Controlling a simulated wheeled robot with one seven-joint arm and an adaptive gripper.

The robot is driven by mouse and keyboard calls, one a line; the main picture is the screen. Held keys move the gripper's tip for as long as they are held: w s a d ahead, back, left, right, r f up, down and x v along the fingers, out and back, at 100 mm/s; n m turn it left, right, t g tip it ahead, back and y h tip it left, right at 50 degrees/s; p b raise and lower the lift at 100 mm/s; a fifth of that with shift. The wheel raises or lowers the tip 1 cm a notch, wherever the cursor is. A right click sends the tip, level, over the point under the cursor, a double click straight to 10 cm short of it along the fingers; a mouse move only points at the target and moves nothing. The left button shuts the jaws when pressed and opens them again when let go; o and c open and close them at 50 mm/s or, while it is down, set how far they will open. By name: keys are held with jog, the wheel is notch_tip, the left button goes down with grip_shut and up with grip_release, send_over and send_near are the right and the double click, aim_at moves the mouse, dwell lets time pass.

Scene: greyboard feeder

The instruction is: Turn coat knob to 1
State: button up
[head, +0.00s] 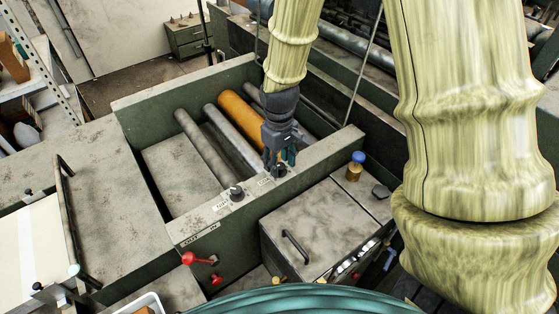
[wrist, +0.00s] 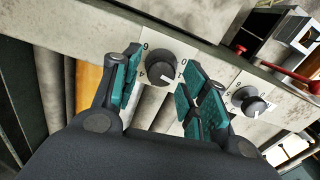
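A black round knob (wrist: 160,67) with a white pointer mark sits on a white numbered plate in the wrist view. Its mark points down and right, near the 1 side of the scale. In the head view this knob (head: 280,171) is on the top rail of the green machine frame. My gripper (wrist: 163,74) is open, with one teal-padded finger on each side of the knob and gaps visible. My gripper also shows in the head view (head: 280,161), pointing down at the knob. The word on the knob's label is not readable.
A second black knob (wrist: 248,101) on its own plate is close to my right finger; it also shows in the head view (head: 236,192). Red handles (head: 199,259) are on the frame's front. An orange roller (head: 240,115) and grey rollers lie behind the rail. A blue-topped brass piece (head: 356,165) stands at right.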

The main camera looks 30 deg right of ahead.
aim_at(280, 165)
jog(key=shift+r, duration=0.1)
notch_tip(280, 165, up, 12)
dwell(0.9)
jog(key=shift+s+f, duration=0.1)
jog(key=shift+f, duration=0.1)
dwell(0.4)
